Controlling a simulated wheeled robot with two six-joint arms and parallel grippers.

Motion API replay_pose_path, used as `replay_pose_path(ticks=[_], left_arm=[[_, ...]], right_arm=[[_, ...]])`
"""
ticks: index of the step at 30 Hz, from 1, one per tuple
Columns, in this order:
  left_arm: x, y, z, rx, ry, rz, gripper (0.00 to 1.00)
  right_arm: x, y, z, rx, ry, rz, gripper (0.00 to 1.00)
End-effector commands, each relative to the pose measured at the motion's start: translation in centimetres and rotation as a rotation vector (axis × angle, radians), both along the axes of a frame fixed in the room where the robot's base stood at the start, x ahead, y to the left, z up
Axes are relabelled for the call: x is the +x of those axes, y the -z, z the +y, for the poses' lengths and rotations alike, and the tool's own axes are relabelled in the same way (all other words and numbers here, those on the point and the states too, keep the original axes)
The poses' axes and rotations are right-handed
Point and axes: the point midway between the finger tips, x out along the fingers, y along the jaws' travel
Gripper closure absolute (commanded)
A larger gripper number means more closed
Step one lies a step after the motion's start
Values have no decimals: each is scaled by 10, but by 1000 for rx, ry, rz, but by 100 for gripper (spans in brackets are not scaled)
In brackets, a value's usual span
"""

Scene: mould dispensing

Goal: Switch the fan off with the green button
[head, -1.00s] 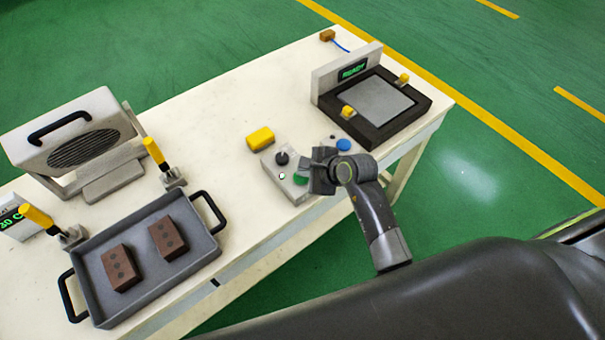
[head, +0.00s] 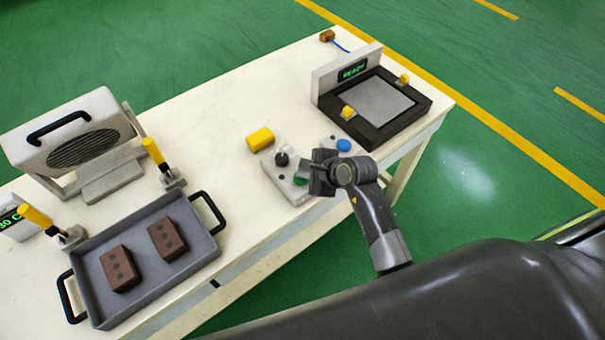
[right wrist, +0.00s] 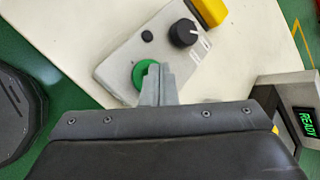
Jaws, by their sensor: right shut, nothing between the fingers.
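The fan (head: 85,148) is a pale box with a dark round grille and a black handle, at the left of the table. The control box (head: 290,188) is light grey and has a black knob and a green button (head: 300,180), partly hidden by my gripper. In the right wrist view the green button (right wrist: 141,73) shows beside a small dark round spot (right wrist: 147,36). My right gripper (right wrist: 160,72) is shut and empty, its fingertips overlapping the button's right side. I cannot tell whether they touch it. My left gripper is not in view.
A blue button (head: 344,145) lies right of my gripper. A yellow block (head: 260,139) sits behind the control box. A dark-framed plate station (head: 420,110) with a READY display stands at the right. A grey tray (head: 92,300) holds two brown blocks at the front left.

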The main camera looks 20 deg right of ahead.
Motion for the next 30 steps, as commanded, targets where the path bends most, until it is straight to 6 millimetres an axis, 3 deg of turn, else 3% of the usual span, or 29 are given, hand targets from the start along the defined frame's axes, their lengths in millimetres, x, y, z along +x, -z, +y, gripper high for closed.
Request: replay_pose_path(ticks=[14, 30], left_arm=[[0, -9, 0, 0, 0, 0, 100], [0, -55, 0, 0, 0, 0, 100]], right_arm=[[0, -9, 0, 0, 0, 0, 100], [0, -63, 0, -1, 0, 0, 100]])
